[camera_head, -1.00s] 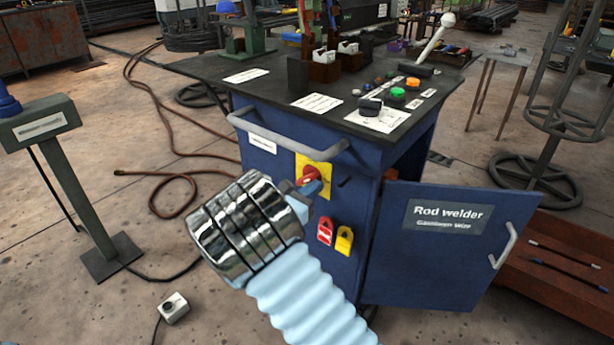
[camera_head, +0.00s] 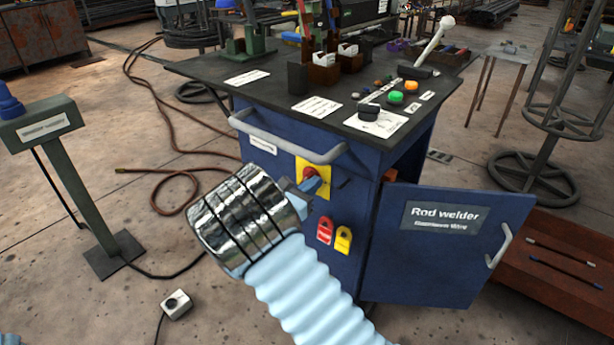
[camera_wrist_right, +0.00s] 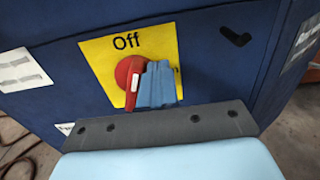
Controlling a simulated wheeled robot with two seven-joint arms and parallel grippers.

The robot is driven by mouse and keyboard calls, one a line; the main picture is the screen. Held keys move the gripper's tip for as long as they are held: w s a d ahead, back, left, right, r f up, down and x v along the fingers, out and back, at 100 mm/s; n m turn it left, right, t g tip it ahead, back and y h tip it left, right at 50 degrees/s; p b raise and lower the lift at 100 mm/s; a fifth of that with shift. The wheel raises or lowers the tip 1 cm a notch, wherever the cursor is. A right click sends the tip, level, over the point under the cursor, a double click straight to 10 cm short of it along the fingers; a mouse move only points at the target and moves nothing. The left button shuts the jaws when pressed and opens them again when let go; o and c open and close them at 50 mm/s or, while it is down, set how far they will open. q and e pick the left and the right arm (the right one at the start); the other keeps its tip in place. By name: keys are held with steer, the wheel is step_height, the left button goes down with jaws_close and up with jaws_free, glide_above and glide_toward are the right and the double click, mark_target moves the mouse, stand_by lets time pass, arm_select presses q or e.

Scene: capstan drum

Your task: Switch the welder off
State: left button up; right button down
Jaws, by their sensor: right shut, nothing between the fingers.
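The rod welder is a dark blue cabinet (camera_head: 285,225) with a red rotary switch on a yellow plate (camera_head: 324,190) on its front. In the right wrist view the plate (camera_wrist_right: 103,62) reads "Off" at its top. The red switch (camera_wrist_right: 129,75) has a white line on its handle running down the picture. My right gripper (camera_head: 313,184) is shut and empty. Its blue fingertips (camera_wrist_right: 157,85) are just right of the handle and hide part of the switch; I cannot tell whether they touch it. My left gripper is out of view.
A grey rail (camera_head: 290,142) runs above the switch. A red padlock (camera_head: 325,231) and a yellow padlock (camera_head: 343,240) are below it. The cabinet door (camera_head: 440,260) stands open to the right.

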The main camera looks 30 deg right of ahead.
stand_by(0.5)
steer(key=shift+s+a+r, duration=0.15)
steer(key=shift+a, duration=0.35)
steer(key=p+v, duration=0.2)
steer(key=v, duration=0.5)
